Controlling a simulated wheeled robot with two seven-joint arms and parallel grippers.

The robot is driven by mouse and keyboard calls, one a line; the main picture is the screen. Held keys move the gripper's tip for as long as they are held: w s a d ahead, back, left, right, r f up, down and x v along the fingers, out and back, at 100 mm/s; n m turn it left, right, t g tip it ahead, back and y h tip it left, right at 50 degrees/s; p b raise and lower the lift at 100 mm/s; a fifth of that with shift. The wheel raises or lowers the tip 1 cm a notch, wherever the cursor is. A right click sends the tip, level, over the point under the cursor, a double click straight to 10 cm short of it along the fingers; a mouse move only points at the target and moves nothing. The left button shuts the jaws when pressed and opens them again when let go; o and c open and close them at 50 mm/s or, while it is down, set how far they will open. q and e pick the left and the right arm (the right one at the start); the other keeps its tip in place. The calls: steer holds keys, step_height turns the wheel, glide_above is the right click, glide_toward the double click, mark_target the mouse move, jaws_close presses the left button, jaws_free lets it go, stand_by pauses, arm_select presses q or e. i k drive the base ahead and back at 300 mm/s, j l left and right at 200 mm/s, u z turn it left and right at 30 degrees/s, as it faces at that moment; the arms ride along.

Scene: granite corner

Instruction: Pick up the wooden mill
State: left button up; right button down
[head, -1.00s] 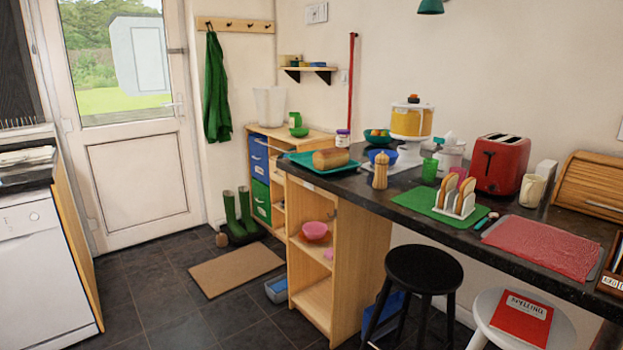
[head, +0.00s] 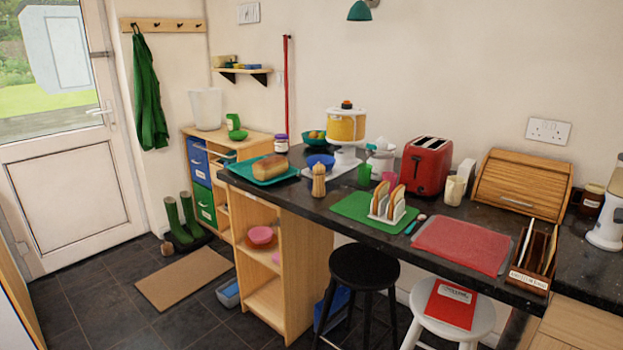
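The wooden mill (head: 318,180) stands upright near the front edge of the dark counter, in the middle of the head view. It is light wood with a rounded top. It stands between the teal tray with a loaf on its left and the green mat on its right. A blue bowl is just behind it. Neither of my grippers shows in the head view.
The dark counter (head: 462,215) carries a teal tray (head: 248,177), blue bowl (head: 321,161), green mat (head: 350,208) with a toast rack (head: 387,205), and red toaster (head: 427,165). A black stool (head: 364,268) and white stool (head: 476,316) stand in front. Floor at left is mostly open.

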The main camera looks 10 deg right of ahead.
mark_target(318, 188)
steer(key=i+z, duration=0.1)
steer(key=z, duration=0.3)
steer(key=i+j+z, duration=0.7)
steer(key=i+j, duration=0.15)
steer(key=j, duration=0.15)
